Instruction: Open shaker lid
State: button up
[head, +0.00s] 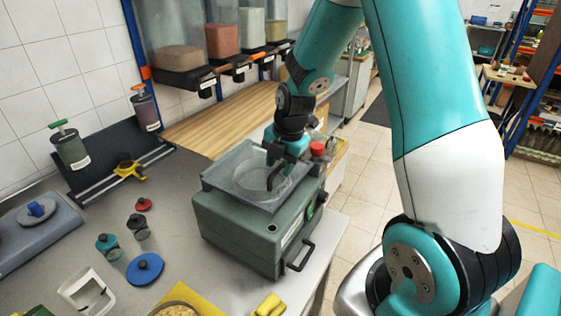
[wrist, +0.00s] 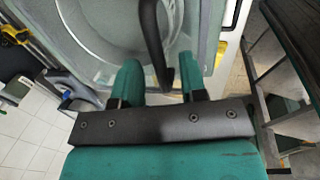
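The shaker (head: 240,227) is a green-grey box at the counter's right end. A see-through grey lid (head: 222,176) lies over its top, with a round sieve visible beneath; the lid also shows in the wrist view (wrist: 203,25). My gripper (head: 275,158) is low over the lid's far side. In the wrist view my gripper (wrist: 160,82) has its two teal fingers apart. A dark curved bar (wrist: 153,40), seemingly the lid's handle, runs between them, with a gap on each side. Whether the fingertips touch the lid is hard to tell.
A red knob (head: 318,149) stands beside the shaker, and a black handle (head: 300,257) juts from its front. Jars, a blue disc lid (head: 145,268) and a white frame (head: 87,293) lie to the left. A wooden board (head: 225,118) and hoppers are behind.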

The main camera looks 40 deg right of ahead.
grip_shut()
jog(key=shift+r, duration=0.1)
